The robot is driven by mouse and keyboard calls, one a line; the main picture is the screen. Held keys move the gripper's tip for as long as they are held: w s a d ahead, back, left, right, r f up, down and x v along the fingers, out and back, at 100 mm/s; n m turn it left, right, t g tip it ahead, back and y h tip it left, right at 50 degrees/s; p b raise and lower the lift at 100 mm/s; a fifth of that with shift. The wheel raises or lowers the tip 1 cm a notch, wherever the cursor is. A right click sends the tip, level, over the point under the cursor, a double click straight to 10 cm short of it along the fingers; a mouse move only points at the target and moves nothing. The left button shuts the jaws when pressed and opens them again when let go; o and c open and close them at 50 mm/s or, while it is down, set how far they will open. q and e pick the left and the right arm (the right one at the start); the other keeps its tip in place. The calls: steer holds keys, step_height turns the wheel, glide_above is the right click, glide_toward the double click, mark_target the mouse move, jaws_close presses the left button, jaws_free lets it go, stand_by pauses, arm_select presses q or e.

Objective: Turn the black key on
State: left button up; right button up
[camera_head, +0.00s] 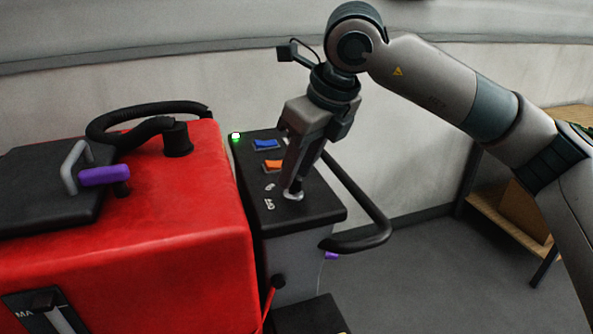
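My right gripper (293,189) points down at the near part of the black control panel (311,214) of the scrubber. Its fingertips are at a small round silvery key switch (293,195) on the panel top. The fingers look close together around or just above this spot, and they hide most of it. The black key itself cannot be made out, so I cannot tell whether it is gripped or which way it is turned. A green light (236,137) glows at the panel's far left corner. My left gripper is not in view.
A blue switch (265,144) and an orange switch (272,167) sit on the panel left of my gripper. A black handlebar (372,209) curves along the panel's right side. The red tank (190,225) stands to the left. A wooden shelf (510,220) is at right, with open floor between.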

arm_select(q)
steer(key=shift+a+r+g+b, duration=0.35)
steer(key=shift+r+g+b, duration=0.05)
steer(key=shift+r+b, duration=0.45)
arm_select(e)
steer(key=v, duration=1.6)
steer(key=shift+r, duration=0.25)
